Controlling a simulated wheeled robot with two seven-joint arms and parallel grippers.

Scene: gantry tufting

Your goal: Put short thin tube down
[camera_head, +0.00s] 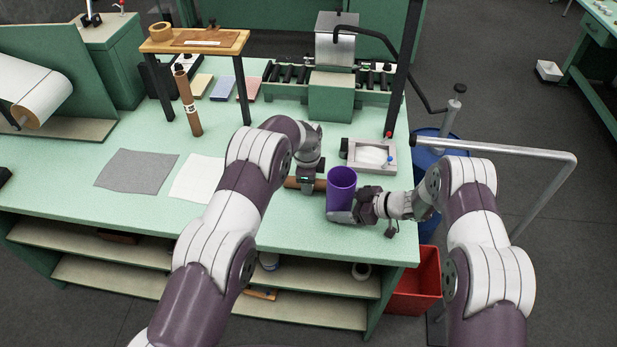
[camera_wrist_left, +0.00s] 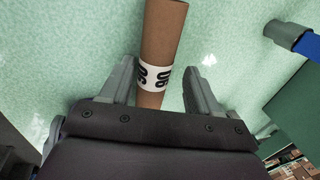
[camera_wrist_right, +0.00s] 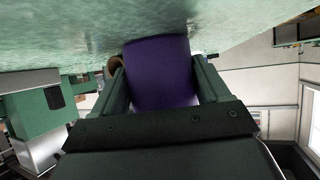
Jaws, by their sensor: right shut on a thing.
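A brown cardboard tube (camera_head: 291,183) lies on the green bench near its front middle. In the left wrist view the tube (camera_wrist_left: 163,30) has a white band with black digits and passes between the fingers. My left gripper (camera_head: 307,186) is over the tube, its fingers (camera_wrist_left: 160,85) open with a gap on each side. My right gripper (camera_head: 352,208) is shut on a purple cup (camera_head: 341,182), which is upright beside the tube's right end; the cup (camera_wrist_right: 160,72) also fills the right wrist view between the fingers. The tube's right end is hidden in the head view.
A framed tray (camera_head: 369,156) sits behind the cup. Grey cloth (camera_head: 137,171) and white cloth (camera_head: 198,178) lie left. A red bin (camera_head: 416,290) stands below right.

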